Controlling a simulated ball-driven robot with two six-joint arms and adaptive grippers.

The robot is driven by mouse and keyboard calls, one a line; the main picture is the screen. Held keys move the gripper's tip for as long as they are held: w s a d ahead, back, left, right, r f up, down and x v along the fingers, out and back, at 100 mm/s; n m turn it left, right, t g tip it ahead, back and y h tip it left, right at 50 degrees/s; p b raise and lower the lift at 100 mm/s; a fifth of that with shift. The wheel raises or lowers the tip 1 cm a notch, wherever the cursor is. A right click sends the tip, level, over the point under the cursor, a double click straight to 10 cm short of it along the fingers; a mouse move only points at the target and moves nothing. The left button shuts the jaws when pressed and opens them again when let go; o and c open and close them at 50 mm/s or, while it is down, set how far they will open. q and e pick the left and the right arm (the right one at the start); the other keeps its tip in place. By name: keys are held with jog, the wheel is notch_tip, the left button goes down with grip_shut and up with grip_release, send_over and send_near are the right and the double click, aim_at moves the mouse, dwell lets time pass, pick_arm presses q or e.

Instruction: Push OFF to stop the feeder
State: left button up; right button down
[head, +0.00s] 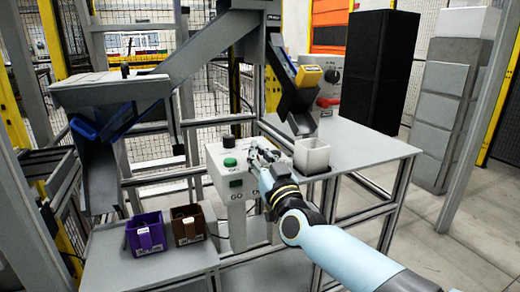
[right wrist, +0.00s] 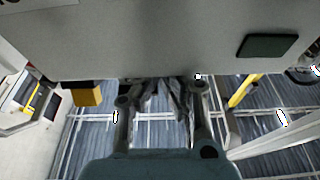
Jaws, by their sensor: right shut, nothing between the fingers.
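A light grey control box (head: 214,163) stands on a post at the middle of the head view. It has a green button (head: 230,162) with a GO label below it and a black knob (head: 229,142) behind. My right gripper (head: 262,156) is shut and empty at the right part of the box top, above a second, partly hidden label. It covers whatever is there, so I see no OFF button. I cannot tell whether the fingers touch the box. In the right wrist view the shut fingers (right wrist: 165,92) point at a large grey surface. My left gripper is not in view.
A white cup (head: 311,155) stands on the grey table just right of my gripper. A chute with a yellow block (head: 308,76) slopes down above it. A purple bin (head: 145,234) and a brown bin (head: 188,225) stand at the lower left.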

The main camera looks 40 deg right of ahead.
notch_tip(320, 180, up, 3)
jog(key=shift+w+r+p, duration=0.15)
jog(key=shift+r+p, duration=0.05)
jog(key=shift+p, duration=0.6)
jog(key=shift+s+a, duration=0.15)
jog(key=shift+s, duration=0.55)
pick_arm(q)
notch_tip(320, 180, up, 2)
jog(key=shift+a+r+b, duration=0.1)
jog(key=shift+b, duration=0.2)
pick_arm(e)
jog(key=v, duration=0.8)
jog(key=shift+s, duration=0.35)
jog(key=shift+f, duration=0.1)
